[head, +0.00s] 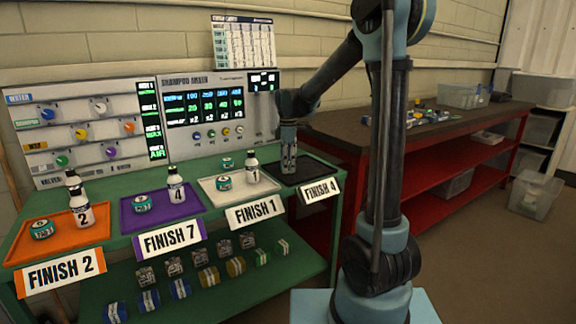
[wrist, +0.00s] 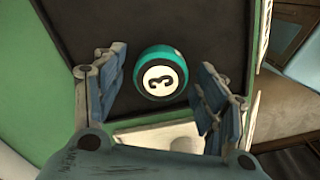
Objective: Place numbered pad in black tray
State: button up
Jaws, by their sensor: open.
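A teal round pad with a black 3 on its white top (wrist: 161,77) is at the black tray (wrist: 215,30), seen in the wrist view, and appears to lie on its floor. My gripper (wrist: 162,68) is open, with one finger on each side of the pad and a gap on both sides. In the head view my gripper (head: 289,168) points down over the left part of the black tray (head: 318,168), behind the FINISH 4 sign (head: 319,190). The pad cannot be made out there.
The mixer panel (head: 205,112) stands behind. A red bench (head: 440,165) is at right.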

notch_tip(320, 180, up, 11)
jog(key=s+d+m, duration=0.5)
jog(key=s+d, duration=0.4)
jog(key=s+d+f+m+t, duration=0.1)
jog(key=s+d+f+m, duration=0.5)
jog(key=s+f, duration=0.3)
jog(key=s+d+f+m+t, duration=0.1)
jog(key=s+d+f+m, duration=0.5)
jog(key=s, duration=0.7)
notch_tip(320, 180, down, 4)
jog(key=shift+s+d+f+m, duration=0.1)
jog(key=shift+s+d+m, duration=0.3)
jog(key=shift+m, duration=0.7)
